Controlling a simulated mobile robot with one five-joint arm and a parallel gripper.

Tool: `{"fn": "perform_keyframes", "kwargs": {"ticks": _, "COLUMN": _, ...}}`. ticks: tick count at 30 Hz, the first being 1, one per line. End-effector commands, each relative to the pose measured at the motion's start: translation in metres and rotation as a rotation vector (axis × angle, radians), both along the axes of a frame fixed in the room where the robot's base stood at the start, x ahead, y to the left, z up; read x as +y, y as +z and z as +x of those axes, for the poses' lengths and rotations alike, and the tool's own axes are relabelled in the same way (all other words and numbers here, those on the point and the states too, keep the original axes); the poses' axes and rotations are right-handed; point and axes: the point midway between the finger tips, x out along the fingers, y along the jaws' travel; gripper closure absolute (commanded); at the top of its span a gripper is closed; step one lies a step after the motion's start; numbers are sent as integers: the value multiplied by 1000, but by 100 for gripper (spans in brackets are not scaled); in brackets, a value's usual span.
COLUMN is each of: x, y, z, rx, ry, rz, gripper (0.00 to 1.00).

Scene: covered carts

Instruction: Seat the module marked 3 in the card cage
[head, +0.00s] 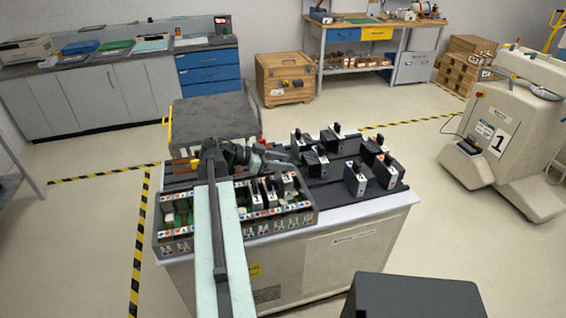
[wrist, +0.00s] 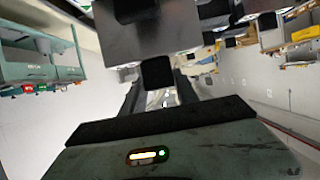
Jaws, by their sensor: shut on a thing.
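The card cage (head: 285,219) is a dark open box at the front left of the cart top, with coloured marks along its front. My gripper (head: 277,162) is low behind the cage's right half, beside the tray of modules. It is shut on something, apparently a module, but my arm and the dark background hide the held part. I cannot read a 3 on any module.
A dark tray (head: 322,196) on the cart's (head: 340,250) right holds several black modules with upright handles. A black box (head: 413,297) is at the front. A pale machine marked 1 (head: 500,135) stands right. Floor around is open.

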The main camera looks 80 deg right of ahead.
Motion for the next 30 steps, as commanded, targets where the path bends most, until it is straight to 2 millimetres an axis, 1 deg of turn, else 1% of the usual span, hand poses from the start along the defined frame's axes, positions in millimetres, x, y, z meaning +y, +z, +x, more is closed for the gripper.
{"fn": "perform_keyframes", "kwargs": {"ticks": 1, "x": 0, "y": -8, "z": 0, "rx": 1, "ry": 0, "rz": 0, "gripper": 100}}
{"fn": "perform_keyframes", "kwargs": {"ticks": 21, "x": 0, "y": -59, "z": 0, "rx": 1, "ry": 0, "rz": 0, "gripper": 100}}
{"fn": "perform_keyframes", "kwargs": {"ticks": 25, "x": 0, "y": -64, "z": 0, "rx": 1, "ry": 0, "rz": 0, "gripper": 100}}
{"fn": "perform_keyframes", "kwargs": {"ticks": 30, "x": 0, "y": -63, "z": 1, "rx": 1, "ry": 1, "rz": 0, "gripper": 100}}
